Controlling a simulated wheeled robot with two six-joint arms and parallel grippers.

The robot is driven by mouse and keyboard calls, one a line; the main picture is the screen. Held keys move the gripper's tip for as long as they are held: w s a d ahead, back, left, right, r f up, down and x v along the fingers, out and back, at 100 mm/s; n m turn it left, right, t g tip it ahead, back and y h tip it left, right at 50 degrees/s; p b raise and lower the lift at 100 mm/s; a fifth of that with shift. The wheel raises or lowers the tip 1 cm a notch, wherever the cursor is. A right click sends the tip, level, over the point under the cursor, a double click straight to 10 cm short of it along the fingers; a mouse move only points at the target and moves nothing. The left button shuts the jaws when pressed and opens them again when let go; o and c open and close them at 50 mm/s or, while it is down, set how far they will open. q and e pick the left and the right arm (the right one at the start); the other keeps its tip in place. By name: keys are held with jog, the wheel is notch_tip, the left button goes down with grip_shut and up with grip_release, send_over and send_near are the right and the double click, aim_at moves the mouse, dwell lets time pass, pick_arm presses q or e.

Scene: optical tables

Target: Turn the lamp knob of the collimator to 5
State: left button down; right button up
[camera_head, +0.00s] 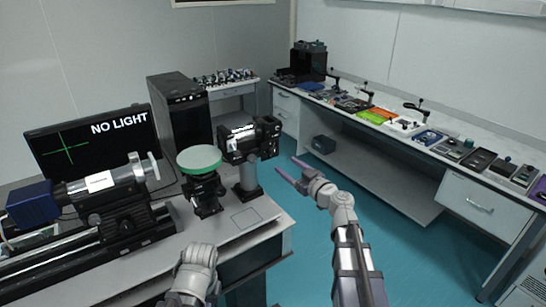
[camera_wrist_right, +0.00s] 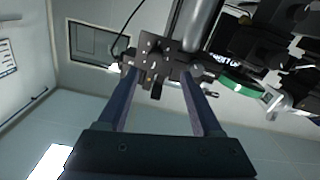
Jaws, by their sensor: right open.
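The collimator (camera_head: 250,139) is a black unit on a short post at the right end of the optical table. Its right end faces my right gripper (camera_head: 285,164), which is open, empty and apart from it. In the right wrist view, the two fingers (camera_wrist_right: 160,75) are spread. A dark plate (camera_wrist_right: 160,50) with light dots and small protruding parts shows beyond and between them. I cannot make out the lamp knob or any number on it. My left arm shows low in the head view, but its fingers do not show.
A monitor (camera_head: 92,142) reads "NO LIGHT" behind a horizontal optical instrument (camera_head: 110,190). A black computer tower (camera_head: 182,110) stands behind. A long bench (camera_head: 410,138) with small parts runs along the right. Floor between is clear.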

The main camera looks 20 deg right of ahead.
aim_at(275, 153)
jog(key=shift+d+r+x, duration=0.1)
jog(key=shift+d+x, duration=0.1)
jog(key=shift+x, duration=1.75)
jog(key=shift+d+r+x, duration=0.1)
jog(key=shift+d+x, duration=0.1)
jog(key=shift+x, duration=1.7)
jog(key=shift+w, duration=0.1)
grip_shut()
